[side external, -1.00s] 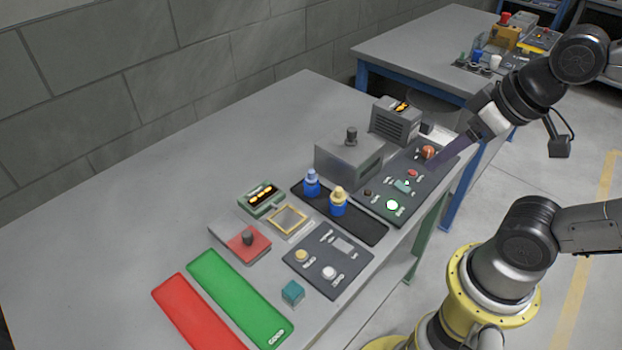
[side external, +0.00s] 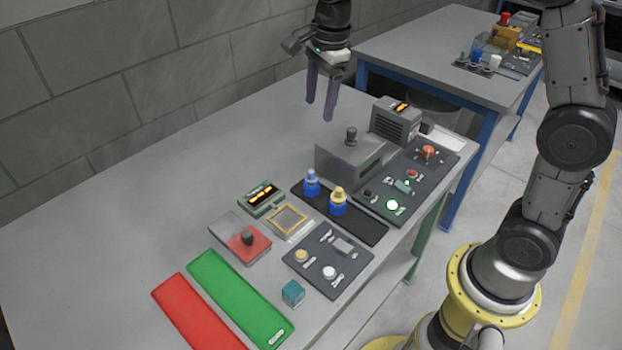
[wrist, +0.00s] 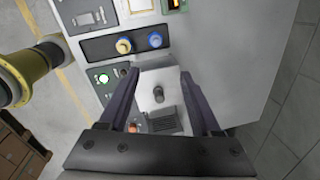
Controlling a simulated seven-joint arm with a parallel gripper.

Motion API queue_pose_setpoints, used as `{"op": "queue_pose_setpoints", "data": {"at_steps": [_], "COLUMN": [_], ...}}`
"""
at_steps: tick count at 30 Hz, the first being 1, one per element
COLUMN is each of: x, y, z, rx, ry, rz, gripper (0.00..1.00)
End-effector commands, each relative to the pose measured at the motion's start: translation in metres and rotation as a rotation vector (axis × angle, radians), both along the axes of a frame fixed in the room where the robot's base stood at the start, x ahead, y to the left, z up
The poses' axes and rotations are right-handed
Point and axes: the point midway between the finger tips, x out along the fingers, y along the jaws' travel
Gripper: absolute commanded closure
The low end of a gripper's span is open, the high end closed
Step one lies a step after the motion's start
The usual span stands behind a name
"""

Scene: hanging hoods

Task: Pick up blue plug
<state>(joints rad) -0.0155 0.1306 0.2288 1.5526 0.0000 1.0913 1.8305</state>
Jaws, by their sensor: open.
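Two blue-bodied plugs stand upright on a black tray (side external: 366,229) in the side view. The plug with the blue top (side external: 311,182) is at the tray's left end, and the plug with the yellow top (side external: 338,202) is to its right. In the wrist view the blue-topped plug (wrist: 155,40) and the yellow-topped plug (wrist: 124,46) show near the top. My gripper (side external: 320,108) is open and empty, pointing down, high above the table behind the plugs. It also shows in the wrist view (wrist: 166,125), with its fingers apart.
A grey box with a knob (side external: 349,160) stands right of the plugs, with a vented box (side external: 396,120) behind it. A dark button panel (side external: 408,185) is beside them. Green (side external: 240,298) and red (side external: 196,312) strips lie in front. The table's left side is clear.

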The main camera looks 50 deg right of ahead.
Motion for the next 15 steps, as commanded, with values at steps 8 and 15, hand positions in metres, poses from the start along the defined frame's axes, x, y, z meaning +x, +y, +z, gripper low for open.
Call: {"op": "queue_pose_setpoints", "data": {"at_steps": [8, 15], "x": [0.021, 0.019], "y": [0.002, 0.002], "z": [-0.066, -0.099], "rx": [-0.003, -0.003], "ry": [0.13, 0.145], "rz": [0.007, 0.009], "gripper": [0.35, 0.35]}}
